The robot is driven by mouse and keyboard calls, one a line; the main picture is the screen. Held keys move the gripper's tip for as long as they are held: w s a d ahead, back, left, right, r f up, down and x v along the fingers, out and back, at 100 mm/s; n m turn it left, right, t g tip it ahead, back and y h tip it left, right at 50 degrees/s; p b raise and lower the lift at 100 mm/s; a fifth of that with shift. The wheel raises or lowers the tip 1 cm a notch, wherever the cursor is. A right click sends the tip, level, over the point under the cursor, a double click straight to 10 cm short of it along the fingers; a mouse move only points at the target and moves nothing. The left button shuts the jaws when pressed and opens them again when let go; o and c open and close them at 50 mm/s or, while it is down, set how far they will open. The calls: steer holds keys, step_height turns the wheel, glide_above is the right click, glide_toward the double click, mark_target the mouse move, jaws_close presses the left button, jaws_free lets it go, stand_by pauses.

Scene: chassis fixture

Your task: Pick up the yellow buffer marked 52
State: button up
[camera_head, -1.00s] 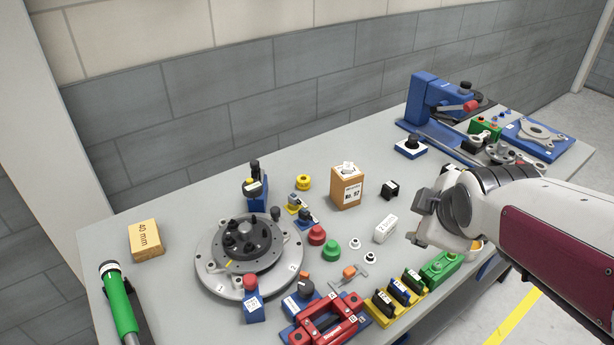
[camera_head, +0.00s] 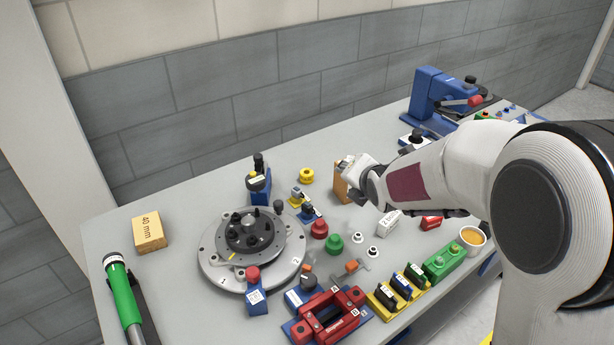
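A small round yellow part (camera_head: 306,175), which looks like the yellow buffer, sits on the grey table behind the turntable fixture. Its marking is too small to read. Similar round parts, one red (camera_head: 319,228) and one green (camera_head: 334,243), stand nearer the front. My gripper (camera_head: 364,180) is to the right of the yellow part and apart from it. It overlaps the brown box (camera_head: 341,186) in the picture and hides much of it. The fingertips are not clear, so I cannot tell whether they are open.
The round turntable fixture (camera_head: 207,253) stands left of centre, with a blue block (camera_head: 260,186) behind it. A red clamp fixture (camera_head: 352,299) is at the front. A box marked 40 mm (camera_head: 149,231) and a green cylinder (camera_head: 122,295) are at left. The table's back left is clear.

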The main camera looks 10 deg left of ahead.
steer(key=w+a+f+n+y, duration=0.1)
steer(key=w+a+f+n, duration=0.2)
steer(key=a+f+n, duration=0.2)
steer(key=n+t+y, duration=0.1)
steer(key=n+y, duration=0.1)
steer(key=n, duration=0.2)
glide_toward(306, 172)
steer(key=shift+s+d+r, duration=0.25)
steer(key=shift+s+d, duration=0.6)
steer(key=shift+d, duration=0.05)
steer(key=shift+w+a+f+n+t+y, duration=0.2)
steer(key=shift+w+a+f+n, duration=0.1)
steer(key=shift+f+n, duration=0.2)
steer(key=shift+w+a+f+n+t+y, duration=0.1)
steer(key=shift+w+a+f+n+t, duration=0.1)
steer(key=shift+w+f+n, duration=0.3)
steer(key=shift+s+r, duration=0.1)
steer(key=shift+s, duration=0.05)
steer(key=shift+x, duration=1.15)
steer(key=shift+a, duration=0.1)
steer(key=shift+w+a+f, duration=0.1)
steer(key=shift+w+a, duration=0.35)
steer(key=shift+w, duration=0.2)
steer(key=shift+w+a+f, duration=0.15)
steer(key=shift+w+a, duration=0.3)
steer(key=shift+w, duration=0.15)
steer(key=shift+x, duration=1.1)
